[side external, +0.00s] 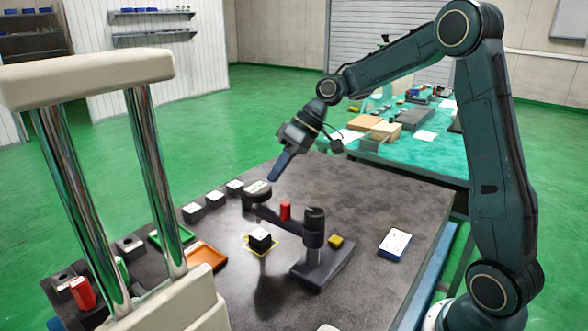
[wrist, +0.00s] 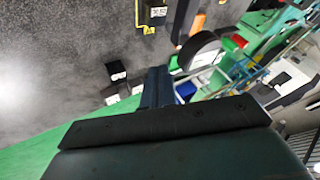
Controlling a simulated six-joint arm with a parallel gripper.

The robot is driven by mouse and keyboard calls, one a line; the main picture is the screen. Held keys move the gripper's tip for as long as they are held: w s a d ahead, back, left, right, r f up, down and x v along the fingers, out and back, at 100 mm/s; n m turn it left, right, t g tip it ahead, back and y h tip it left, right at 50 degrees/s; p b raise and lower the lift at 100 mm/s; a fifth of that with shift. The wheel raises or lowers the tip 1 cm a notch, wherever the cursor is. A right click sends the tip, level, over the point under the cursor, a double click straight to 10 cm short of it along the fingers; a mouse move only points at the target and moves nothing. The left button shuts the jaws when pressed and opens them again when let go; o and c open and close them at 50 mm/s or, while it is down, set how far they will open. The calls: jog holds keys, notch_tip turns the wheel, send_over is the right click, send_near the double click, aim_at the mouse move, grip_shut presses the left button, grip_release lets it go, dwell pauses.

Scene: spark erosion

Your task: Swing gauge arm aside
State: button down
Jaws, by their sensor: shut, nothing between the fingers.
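The gauge stands on the dark table. Its base (side external: 322,268) carries an upright post (side external: 314,232), and a dark gauge arm (side external: 286,215) reaches left from it to a round dial head (side external: 257,192). The arm spans above a black block with a white top (side external: 260,239) on a yellow-outlined square. In the wrist view the dial head (wrist: 200,48) is right of my fingertips, and the labelled block (wrist: 152,13) is at the top. My gripper (side external: 272,178) is shut and empty, close above the dial head; contact cannot be told.
Small blocks (side external: 215,199) line the table's left edge, with green (side external: 172,237) and orange (side external: 207,256) trays nearby. A pale-topped frame (side external: 90,77) with chrome columns stands left.

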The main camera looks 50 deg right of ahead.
aim_at(244, 190)
jog(key=shift+s+a, duration=0.15)
jog(key=shift+a, duration=0.65)
jog(key=shift+a, duration=0.15)
jog(key=a+n+g, duration=0.1)
jog(key=a+n, duration=0.1)
jog(key=a+n+g, duration=0.1)
jog(key=a+n, duration=0.1)
jog(key=a, duration=0.1)
jog(key=w+a+n+g+y, duration=0.1)
jog(key=a+n+g, duration=0.1)
jog(key=a, duration=0.1)
jog(key=s+a+n+g, duration=0.1)
jog(key=s+a+n, duration=0.2)
jog(key=a, duration=0.5)
jog(key=shift+s+g, duration=0.4)
jog(key=shift+s, duration=0.35)
jog(key=shift+a, duration=0.15)
